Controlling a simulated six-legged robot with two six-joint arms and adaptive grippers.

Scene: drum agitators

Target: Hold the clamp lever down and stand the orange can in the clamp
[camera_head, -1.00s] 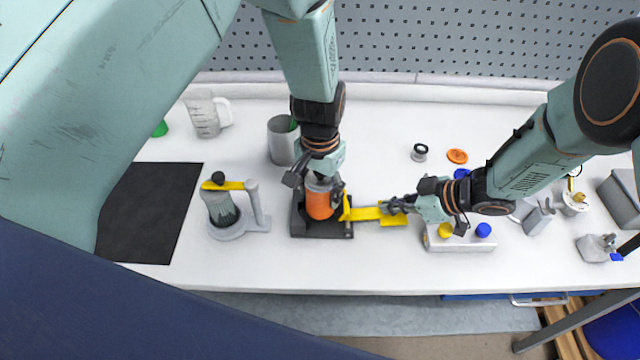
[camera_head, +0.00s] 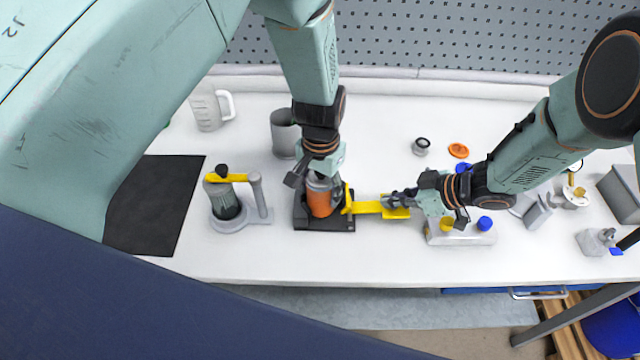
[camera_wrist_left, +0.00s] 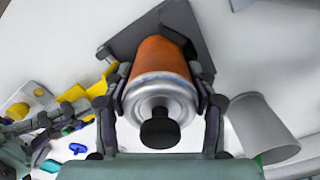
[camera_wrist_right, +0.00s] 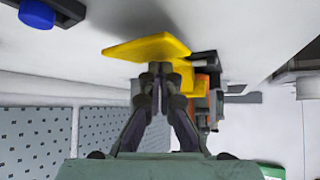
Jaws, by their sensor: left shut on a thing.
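The orange can (camera_head: 320,203) with a grey metal top stands about upright over the dark clamp base (camera_head: 345,224). My left gripper (camera_head: 322,185) is shut around its upper part. In the left wrist view the can (camera_wrist_left: 160,58) sits between both fingers, with its black knob toward the camera. Whether its bottom rests on the base is hidden. The yellow clamp lever (camera_head: 366,207) sticks out to the right of the base, roughly level. My right gripper (camera_head: 392,203) is at the lever's wide outer end; in the right wrist view its closed fingertips (camera_wrist_right: 162,70) meet the yellow paddle (camera_wrist_right: 148,47).
A grey stand with a yellow arm (camera_head: 228,178) holds a ribbed cylinder to the left, near a black mat (camera_head: 155,210). A grey cup (camera_head: 284,135) stands behind the clamp. A box with yellow and blue knobs (camera_head: 461,237) is just below my right gripper.

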